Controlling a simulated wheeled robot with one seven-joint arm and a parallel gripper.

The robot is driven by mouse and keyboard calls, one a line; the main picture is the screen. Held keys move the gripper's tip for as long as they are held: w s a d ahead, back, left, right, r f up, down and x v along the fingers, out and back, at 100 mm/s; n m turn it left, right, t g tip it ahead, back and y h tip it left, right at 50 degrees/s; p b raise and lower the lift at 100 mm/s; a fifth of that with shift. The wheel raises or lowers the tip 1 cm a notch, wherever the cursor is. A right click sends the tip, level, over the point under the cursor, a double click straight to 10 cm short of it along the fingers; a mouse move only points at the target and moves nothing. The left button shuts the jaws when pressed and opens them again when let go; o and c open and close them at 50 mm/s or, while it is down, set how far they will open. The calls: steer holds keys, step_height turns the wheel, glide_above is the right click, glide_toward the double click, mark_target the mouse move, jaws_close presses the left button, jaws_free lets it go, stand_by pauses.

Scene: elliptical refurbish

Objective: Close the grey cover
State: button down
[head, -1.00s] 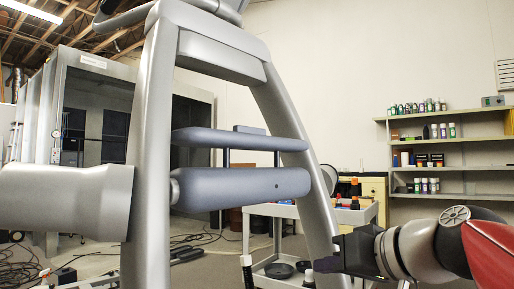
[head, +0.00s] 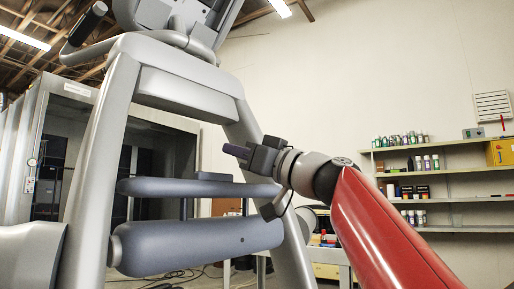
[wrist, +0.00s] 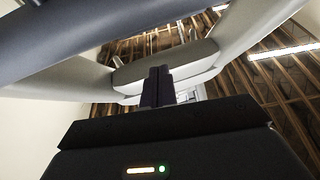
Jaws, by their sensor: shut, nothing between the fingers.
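The grey cover appears to be the long blue-grey upper bar (head: 165,188), raised on short posts above a thick blue-grey cylinder (head: 195,246). A clear gap shows between them. Both sit between the silver legs of the elliptical frame (head: 105,150). My gripper (head: 232,150) is shut and empty. In the head view it appears above the bar's right part, pointing left, apart from it. In the wrist view the closed fingers (wrist: 158,86) point toward the frame's crosspiece (wrist: 165,68). A blue-grey bar (wrist: 90,25) crosses the top left there; I cannot tell which one.
The silver right leg (head: 250,130) stands close behind my gripper. The console and handlebars (head: 160,25) are above. A white cart (head: 330,252) stands behind, and shelves with bottles (head: 440,170) line the right wall.

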mark_target(230, 195)
steer(key=shift+p+x, duration=0.4)
steer(key=shift+x, duration=0.75)
step_height(230, 195, down, 4)
steer(key=shift+s+d+r+b, duration=0.15)
steer(key=shift+d+r+b, duration=0.05)
steer(key=shift+b, duration=0.9)
steer(key=shift+f, duration=0.25)
step_height(230, 195, down, 5)
steer(key=b, duration=0.5)
steer(key=shift+r, duration=0.2)
steer(key=shift+f, duration=0.1)
steer(key=shift+d+f, duration=0.15)
steer(key=b+v, duration=0.3)
steer(key=v, duration=0.4)
steer(key=shift+d, duration=0.2)
steer(key=shift+s+d+r, duration=0.15)
steer(key=shift+s+r, duration=0.1)
steer(key=shift+s, duration=0.05)
